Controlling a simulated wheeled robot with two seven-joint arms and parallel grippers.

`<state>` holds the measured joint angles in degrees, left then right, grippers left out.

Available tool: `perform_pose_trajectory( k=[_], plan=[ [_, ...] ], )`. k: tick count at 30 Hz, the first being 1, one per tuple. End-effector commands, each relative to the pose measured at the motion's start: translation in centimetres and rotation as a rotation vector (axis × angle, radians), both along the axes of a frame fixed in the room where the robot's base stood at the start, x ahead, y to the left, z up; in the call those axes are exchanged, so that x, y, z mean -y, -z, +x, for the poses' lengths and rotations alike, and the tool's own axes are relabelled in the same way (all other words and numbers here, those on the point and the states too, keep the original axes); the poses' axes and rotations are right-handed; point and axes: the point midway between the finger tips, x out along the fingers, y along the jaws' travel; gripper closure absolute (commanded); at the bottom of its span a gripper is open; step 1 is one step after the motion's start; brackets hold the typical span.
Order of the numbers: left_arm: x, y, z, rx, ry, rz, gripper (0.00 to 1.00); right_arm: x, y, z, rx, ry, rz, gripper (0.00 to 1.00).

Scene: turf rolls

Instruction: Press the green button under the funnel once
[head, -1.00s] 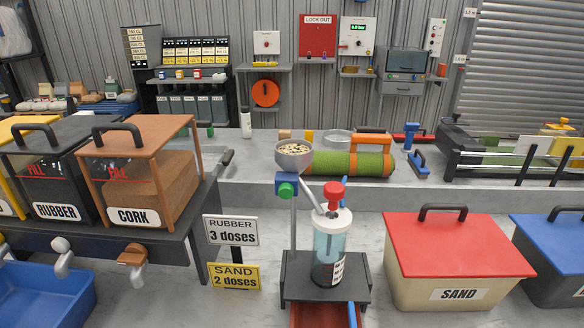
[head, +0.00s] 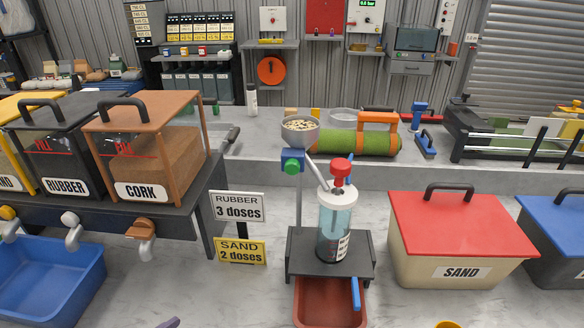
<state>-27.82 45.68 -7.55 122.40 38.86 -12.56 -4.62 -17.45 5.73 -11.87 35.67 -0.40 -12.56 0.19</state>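The round green button (head: 292,167) faces forward on a small blue box (head: 293,156). The box sits on a grey post just under the metal funnel (head: 300,131), which holds pale beige granules. Nothing covers the button, and nothing touches it. A clear bottle with a red top (head: 337,222) and bluish liquid stands on a black stand (head: 303,250), just right of and below the button. Neither gripper can be made out in the head view.
A reddish-brown tray (head: 330,303) lies below the stand. Dose signs (head: 238,207) stand to its left. A red-lidded sand bin (head: 460,230) is at right, cork (head: 150,150) and rubber bins at left. Unidentified purple (head: 170,323) and yellow (head: 447,324) slivers show at the bottom edge.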

Motion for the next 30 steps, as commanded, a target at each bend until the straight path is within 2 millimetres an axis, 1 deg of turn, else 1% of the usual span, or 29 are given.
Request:
perform_pose_trajectory(
  k=[7, 8, 9, 14, 15, 20, 21, 22, 30],
  plan=[
    [0.00, 0.00, 0.00, 0.000, 0.000, 0.000, 0.00, -0.01, 0.00, 0.01, 0.000, 0.000, 0.000, 0.41],
    [0.00, 0.00, 0.00, 0.000, 0.000, 0.000, 0.02, -0.01, 0.00, 0.01, 0.000, 0.000, 0.000, 0.41],
    [0.00, 0.00, 0.00, 0.000, 0.000, 0.000, 0.11, -0.01, 0.00, 0.01, 0.000, 0.000, 0.000, 0.41],
    [0.00, 0.00, 0.00, 0.000, 0.000, 0.000, 0.44, -0.01, 0.00, 0.01, 0.000, 0.000, 0.000, 0.41],
    [0.00, 0.00, 0.00, 0.000, 0.000, 0.000, 0.53, -0.01, 0.00, 0.01, 0.000, 0.000, 0.000, 0.41],
    [0.00, 0.00, 0.00, 0.000, 0.000, 0.000, 0.87, -0.01, 0.00, 0.01, 0.000, 0.000, 0.000, 0.41],
    [0.00, 0.00, 0.00, 0.000, 0.000, 0.000, 0.95, -0.01, 0.00, 0.01, 0.000, 0.000, 0.000, 0.41],
    [0.00, 0.00, 0.00, 0.000, 0.000, 0.000, 1.00, -0.01, 0.00, 0.01, 0.000, 0.000, 0.000, 0.41],
    [0.00, 0.00, 0.00, 0.000, 0.000, 0.000, 1.00, -0.01, 0.00, 0.01, 0.000, 0.000, 0.000, 0.41]
  ],
)
